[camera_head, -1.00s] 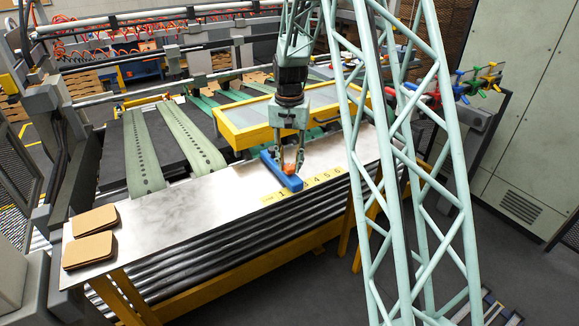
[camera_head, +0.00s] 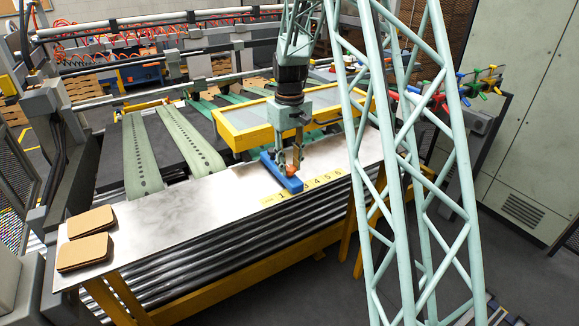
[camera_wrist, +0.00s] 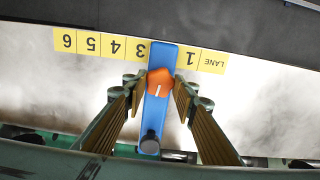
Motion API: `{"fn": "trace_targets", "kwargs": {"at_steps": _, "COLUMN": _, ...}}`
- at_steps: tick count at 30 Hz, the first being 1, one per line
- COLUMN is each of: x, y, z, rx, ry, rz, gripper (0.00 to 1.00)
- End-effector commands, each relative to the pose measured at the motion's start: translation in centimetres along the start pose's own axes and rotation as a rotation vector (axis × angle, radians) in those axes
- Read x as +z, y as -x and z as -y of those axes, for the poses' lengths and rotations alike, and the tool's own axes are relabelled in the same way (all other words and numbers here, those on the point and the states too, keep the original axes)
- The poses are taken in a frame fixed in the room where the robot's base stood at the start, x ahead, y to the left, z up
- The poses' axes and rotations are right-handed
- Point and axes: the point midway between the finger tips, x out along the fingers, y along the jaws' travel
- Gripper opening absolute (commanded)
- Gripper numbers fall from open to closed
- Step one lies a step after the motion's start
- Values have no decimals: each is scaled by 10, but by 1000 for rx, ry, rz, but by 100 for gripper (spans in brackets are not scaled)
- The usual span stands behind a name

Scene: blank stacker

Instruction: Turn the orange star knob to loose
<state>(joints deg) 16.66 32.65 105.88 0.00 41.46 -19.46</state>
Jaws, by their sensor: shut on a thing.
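The orange star knob (camera_wrist: 159,81) sits on top of a blue bar (camera_wrist: 155,115), at the end by the yellow lane strip. A short white line shows on the knob. The bar also appears in the head view (camera_head: 270,166), lying on the metal table. My gripper (camera_wrist: 160,88) is over the bar, with one finger on each side of the knob, shut on it. In the head view my gripper (camera_head: 289,168) hides part of the knob. A dark round knob (camera_wrist: 150,141) stands on the bar's other end. Any loose or tight marking is too small to read.
The yellow lane strip (camera_wrist: 105,47) carries numbers; the bar covers part of it. A yellow-framed panel (camera_head: 235,139) stands close behind my gripper. Brown blanks (camera_head: 82,252) lie at the table's left end. The metal table (camera_head: 180,215) between is clear.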

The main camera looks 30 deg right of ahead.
Motion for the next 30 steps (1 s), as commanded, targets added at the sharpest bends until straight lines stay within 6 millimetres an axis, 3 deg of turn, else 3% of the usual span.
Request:
{"fn": "trace_targets", "kwargs": {"at_steps": 9, "x": 0, "y": 0, "z": 0, "rx": 0, "ry": 132, "rz": 1, "gripper": 15}}
{"fn": "trace_targets", "kwargs": {"at_steps": 25, "x": 0, "y": 0, "z": 0, "rx": 0, "ry": 160, "rz": 1, "gripper": 15}}
{"fn": "trace_targets", "kwargs": {"at_steps": 26, "x": 0, "y": 0, "z": 0, "rx": 0, "ry": 160, "rz": 1, "gripper": 26}}
{"fn": "trace_targets", "kwargs": {"at_steps": 30, "x": 0, "y": 0, "z": 0, "rx": 0, "ry": 160, "rz": 1, "gripper": 39}}
